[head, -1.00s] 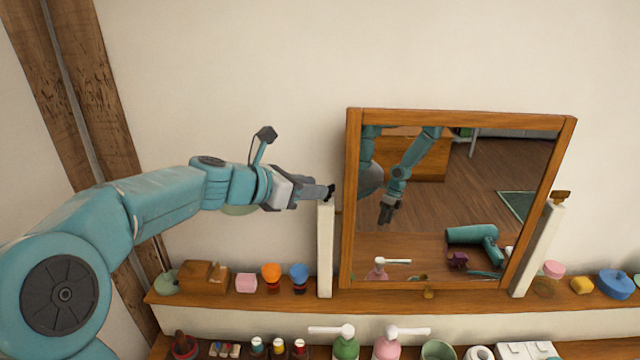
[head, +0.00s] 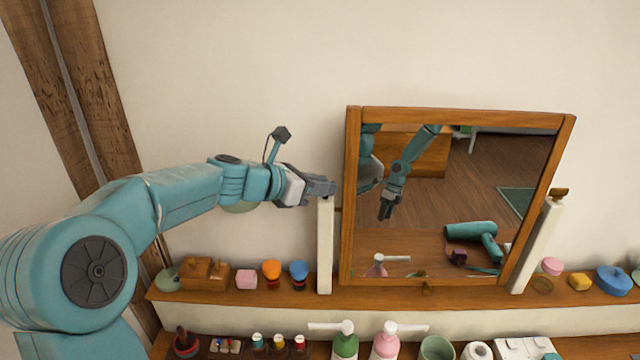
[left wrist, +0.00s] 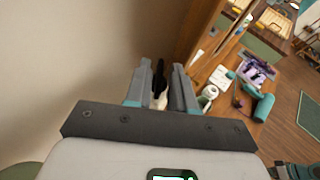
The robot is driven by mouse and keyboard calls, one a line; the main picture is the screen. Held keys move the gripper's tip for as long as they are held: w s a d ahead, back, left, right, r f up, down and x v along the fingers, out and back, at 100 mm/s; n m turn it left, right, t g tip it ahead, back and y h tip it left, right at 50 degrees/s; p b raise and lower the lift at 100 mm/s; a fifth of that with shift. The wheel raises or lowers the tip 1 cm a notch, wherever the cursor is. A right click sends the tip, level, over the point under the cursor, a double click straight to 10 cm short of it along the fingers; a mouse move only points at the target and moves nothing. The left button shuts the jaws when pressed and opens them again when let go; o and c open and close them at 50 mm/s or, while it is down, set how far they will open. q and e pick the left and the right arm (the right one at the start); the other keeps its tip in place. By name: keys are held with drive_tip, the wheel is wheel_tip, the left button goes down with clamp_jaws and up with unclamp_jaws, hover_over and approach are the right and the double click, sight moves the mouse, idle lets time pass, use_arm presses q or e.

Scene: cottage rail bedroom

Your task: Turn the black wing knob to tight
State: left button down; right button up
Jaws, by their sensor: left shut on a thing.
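My left gripper (head: 322,188) is at the top of the white left post (head: 325,245) beside the mirror (head: 350,200). Its jaws are shut on the black wing knob, which they mostly hide in the head view. In the left wrist view the black wing knob (left wrist: 157,78) shows as a dark piece between the two fingers (left wrist: 160,88), with the pale post below it. My right gripper is not directly in view; a teal arm and gripper show only as a reflection in the mirror.
A brown wing knob (head: 559,191) tops the right post (head: 537,245). The wooden shelf (head: 400,291) below carries a wooden box (head: 205,273), a pink block (head: 246,279) and other small items. Pump bottles stand lower down. The wall above is clear.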

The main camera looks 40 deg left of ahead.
use_arm(q)
drive_tip(key=m+h+p, duration=0.1)
drive_tip(key=m+g+h+p, duration=0.1)
drive_tip(key=shift+a+r+m+h+p, duration=0.2)
drive_tip(key=shift+m+h+p, duration=0.1)
drive_tip(key=shift+p, duration=0.1)
drive_tip(key=shift+w+a+f+m+g+h+p, duration=0.1)
drive_tip(key=shift+f+m+g+h+p, duration=0.05)
drive_tip(key=shift+m+g+h+p, duration=0.55)
drive_tip(key=shift+f+m+g+h, duration=0.15)
drive_tip(key=shift+m+g+h, duration=0.25)
drive_tip(key=shift+m+h, duration=0.3)
drive_tip(key=shift+w+a+m+g+h, duration=0.1)
drive_tip(key=shift+w+m+g+h, duration=0.05)
drive_tip(key=shift+m+g+h, duration=0.65)
drive_tip(key=shift+m, duration=0.3)
drive_tip(key=c, duration=1.3)
unclamp_jaws()
drive_tip(key=shift+o, duration=0.2)
drive_tip(key=v, duration=1.2)
